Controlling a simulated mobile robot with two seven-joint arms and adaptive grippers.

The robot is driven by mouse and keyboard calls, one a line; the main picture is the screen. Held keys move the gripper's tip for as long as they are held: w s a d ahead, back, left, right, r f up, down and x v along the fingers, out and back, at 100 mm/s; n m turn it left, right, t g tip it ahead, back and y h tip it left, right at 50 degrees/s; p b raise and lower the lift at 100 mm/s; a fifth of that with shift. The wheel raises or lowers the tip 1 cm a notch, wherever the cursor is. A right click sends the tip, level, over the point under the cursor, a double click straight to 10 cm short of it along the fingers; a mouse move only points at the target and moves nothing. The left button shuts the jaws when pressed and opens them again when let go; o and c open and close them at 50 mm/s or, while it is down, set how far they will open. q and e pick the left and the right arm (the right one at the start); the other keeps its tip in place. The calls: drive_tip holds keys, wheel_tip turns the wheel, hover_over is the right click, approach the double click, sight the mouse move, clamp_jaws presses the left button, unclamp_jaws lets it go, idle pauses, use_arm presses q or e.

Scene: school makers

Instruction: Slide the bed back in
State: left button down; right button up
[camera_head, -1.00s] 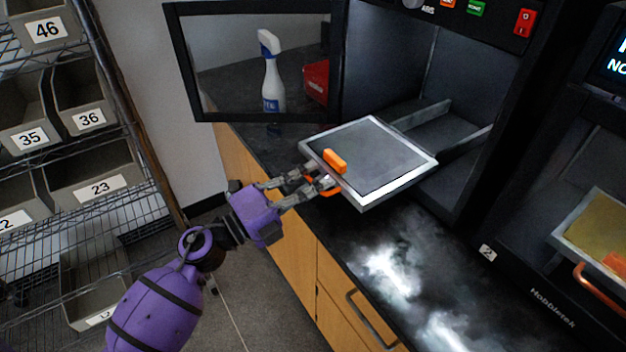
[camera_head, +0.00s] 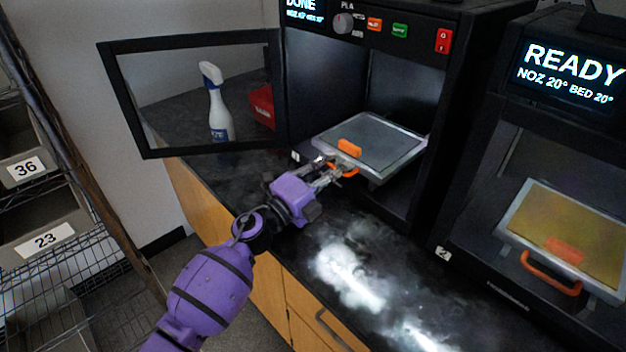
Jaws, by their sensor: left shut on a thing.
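The bed (camera_head: 375,139), a grey plate with a pale metal rim, is partly inside the open chamber of the left printer (camera_head: 425,192). Its front part sticks out over the black counter. An orange block (camera_head: 349,147) shows at its front edge, and the orange handle is just below it. My left gripper (camera_head: 332,170) is shut on the handle at the bed's front. The fingers hide part of the handle. My right gripper is not in view.
The printer's framed door (camera_head: 200,151) stands open to the left. A spray bottle (camera_head: 217,108) and a red object (camera_head: 262,106) show through it. A second printer at right holds a yellowish bed (camera_head: 565,232) with an orange handle. Bin shelves stand at far left.

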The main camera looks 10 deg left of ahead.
sight(347, 158)
use_arm(q)
drive_tip(key=shift+w+d+f, duration=0.1)
drive_tip(key=shift+w+d, duration=0.75)
drive_tip(key=shift+w, duration=0.25)
drive_tip(key=shift+b+x, duration=0.35)
drive_tip(key=shift+x, duration=0.45)
drive_tip(key=shift+f, duration=0.2)
drive_tip(key=c, duration=1.9)
unclamp_jaws()
drive_tip(key=shift+r, duration=0.1)
drive_tip(key=v, duration=1.2)
